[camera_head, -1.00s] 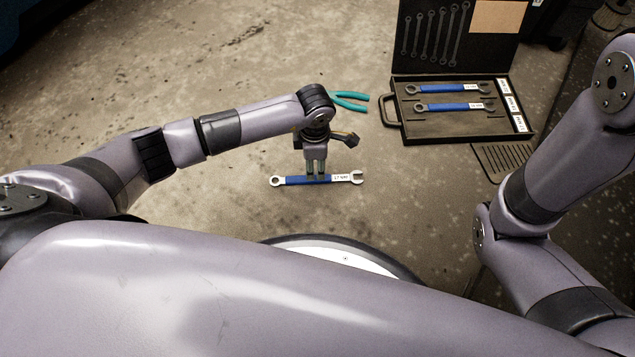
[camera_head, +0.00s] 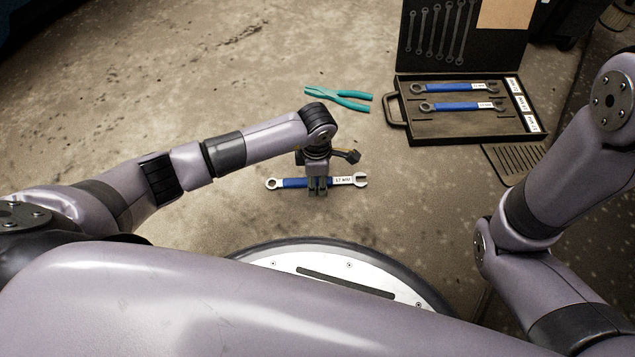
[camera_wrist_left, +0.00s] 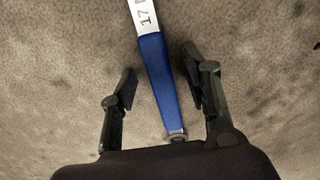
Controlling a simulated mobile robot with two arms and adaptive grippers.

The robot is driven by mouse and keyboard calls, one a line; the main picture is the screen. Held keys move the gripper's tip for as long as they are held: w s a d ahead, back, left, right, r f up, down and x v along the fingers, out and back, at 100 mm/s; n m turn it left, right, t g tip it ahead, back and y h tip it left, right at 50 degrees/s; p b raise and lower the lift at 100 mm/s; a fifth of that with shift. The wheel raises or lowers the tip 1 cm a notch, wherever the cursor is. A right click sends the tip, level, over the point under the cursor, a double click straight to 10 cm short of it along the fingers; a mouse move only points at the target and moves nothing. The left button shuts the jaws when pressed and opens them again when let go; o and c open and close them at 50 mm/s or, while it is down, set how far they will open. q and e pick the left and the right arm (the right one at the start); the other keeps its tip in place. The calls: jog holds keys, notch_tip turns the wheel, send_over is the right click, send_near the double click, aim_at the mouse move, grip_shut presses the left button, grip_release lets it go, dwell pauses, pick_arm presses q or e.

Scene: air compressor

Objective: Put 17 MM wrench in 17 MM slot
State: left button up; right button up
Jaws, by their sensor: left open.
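The 17 MM wrench (camera_head: 293,183), with a blue handle and a white label, lies on the floor. In the left wrist view its blue handle (camera_wrist_left: 157,72) runs between the two fingers. My left gripper (camera_head: 317,190) is over the wrench's middle, its fingers (camera_wrist_left: 160,92) open on either side of the handle. I cannot tell whether a finger touches it. The open black toolbox (camera_head: 395,118) stands at the upper right, holding two blue-handled wrenches (camera_head: 455,88) (camera_head: 455,106). White slot labels (camera_head: 522,103) line its right side; their text is too small to read. My right gripper is out of view.
Teal pliers (camera_head: 345,97) lie on the floor between my left arm and the toolbox handle. The toolbox's raised lid (camera_head: 425,55) stands behind its tray. A dark slotted plate (camera_head: 512,160) lies in front of the toolbox. Floor left of the pliers is clear.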

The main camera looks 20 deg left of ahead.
pick_arm(q)
grip_shut()
dwell(0.4)
